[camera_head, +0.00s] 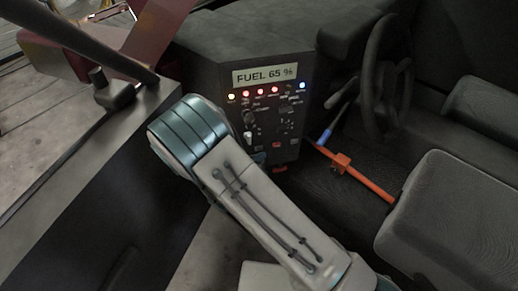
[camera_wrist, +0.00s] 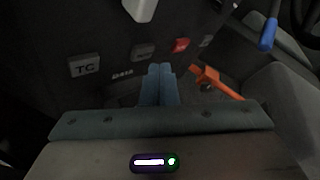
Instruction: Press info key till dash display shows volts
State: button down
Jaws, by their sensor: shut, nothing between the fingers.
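The dash display (camera_head: 265,75) reads "FUEL 65 %" at the top of a dark dash panel (camera_head: 290,150). In the wrist view, my gripper (camera_wrist: 161,70) has its two teal fingers together, with nothing between them. The fingertips point at the lower part of the panel, just below a grey key (camera_wrist: 144,52) whose label I cannot read. A key marked "TC" (camera_wrist: 85,67) is to the left, and a red key (camera_wrist: 181,45) is to the upper right. I cannot tell which key is info, or whether the fingertips touch the panel. In the head view, my arm hides the gripper.
A row of small lit lamps (camera_head: 261,92) runs below the display. A pale lever (camera_wrist: 140,8) sticks out above the keys. An orange bar (camera_head: 365,180) and a blue-handled lever (camera_head: 325,136) are right of the panel, near a seat (camera_head: 450,210) and steering wheel (camera_head: 381,75).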

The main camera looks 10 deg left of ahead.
jog(key=s, duration=0.1)
jog(key=s+d, duration=0.1)
jog(key=s, duration=0.1)
jog(key=s+d, duration=0.1)
jog(key=shift+s, duration=0.3)
dwell(0.9)
jog(key=s+d+r+m+g+h+p, duration=0.25)
jog(key=d+r+m+g, duration=0.25)
jog(key=d+r+m, duration=0.45)
jog(key=s+d+r+m+g+h+p, duration=0.1)
jog(key=s+d+r+m+g+h, duration=0.15)
jog(key=d+r+m+g, duration=0.55)
jog(key=s+d+r+m+t+y+p, duration=0.2)
jog(key=s+r+m+y, duration=0.8)
jog(key=m, duration=1)
notch_tip(320, 180, up, 3)
jog(key=shift+s+d+r+p, duration=0.2)
jog(key=shift+s+d+p, duration=0.25)
jog(key=shift+s, duration=0.2)
